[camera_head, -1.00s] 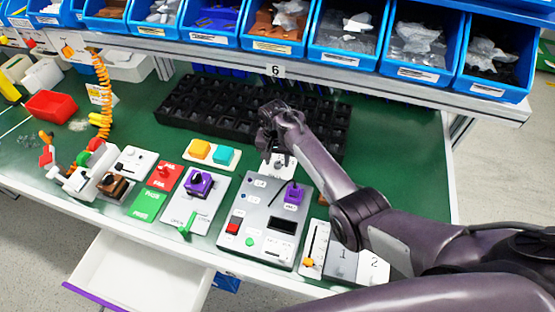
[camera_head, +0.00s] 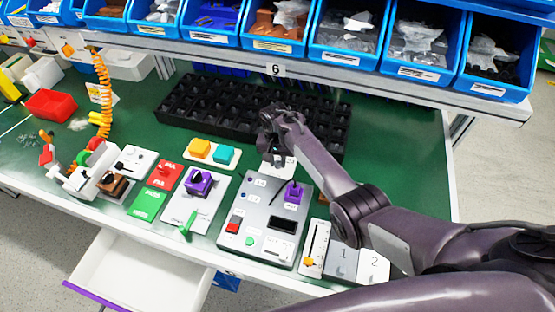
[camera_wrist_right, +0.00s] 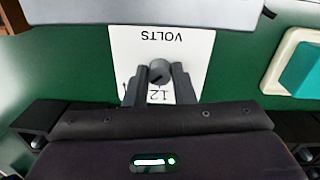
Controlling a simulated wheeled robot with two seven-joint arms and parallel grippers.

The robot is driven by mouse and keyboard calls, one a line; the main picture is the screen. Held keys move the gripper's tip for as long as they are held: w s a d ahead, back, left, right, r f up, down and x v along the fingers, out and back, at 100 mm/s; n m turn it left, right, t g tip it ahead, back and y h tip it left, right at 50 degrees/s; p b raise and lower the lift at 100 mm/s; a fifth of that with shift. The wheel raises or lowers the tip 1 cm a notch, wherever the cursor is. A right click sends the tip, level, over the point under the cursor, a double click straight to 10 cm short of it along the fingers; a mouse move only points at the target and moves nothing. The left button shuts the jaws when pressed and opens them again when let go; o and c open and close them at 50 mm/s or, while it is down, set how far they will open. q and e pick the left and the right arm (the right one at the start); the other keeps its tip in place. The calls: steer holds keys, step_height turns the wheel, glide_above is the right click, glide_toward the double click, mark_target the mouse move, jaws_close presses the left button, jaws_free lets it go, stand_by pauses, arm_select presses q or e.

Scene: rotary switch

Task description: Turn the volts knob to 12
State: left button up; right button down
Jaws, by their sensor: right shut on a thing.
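The volts panel is a small white plate (camera_wrist_right: 192,48) with the word VOLTS, upside down in the right wrist view. Its grey round knob (camera_wrist_right: 160,70) stands in the middle, with a dark slot or mark on it. A "12" mark shows on the plate on the near side of the knob, partly framed by the fingers. My right gripper (camera_wrist_right: 160,82) is shut on the knob, one finger on each side. In the head view my right gripper (camera_head: 277,153) hides the knob, and only part of the white plate (camera_head: 288,172) shows. My left gripper is not in view.
A grey control panel (camera_head: 255,188) with a purple switch (camera_head: 293,192) lies just in front of the volts plate. Yellow and teal buttons (camera_head: 212,152) sit to its left. A black slotted tray (camera_head: 210,107) lies behind. Blue bins (camera_head: 280,25) line the shelf above.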

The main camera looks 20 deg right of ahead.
steer(key=n+p, duration=0.1)
steer(key=n, duration=0.3)
steer(key=shift+n+p, duration=0.3)
steer(key=shift+p, duration=0.05)
steer(key=n+p, duration=0.1)
steer(key=n, duration=0.3)
steer(key=shift+d+n, duration=0.1)
steer(key=shift+n, duration=0.3)
steer(key=c, duration=1.2)
jaws_free()
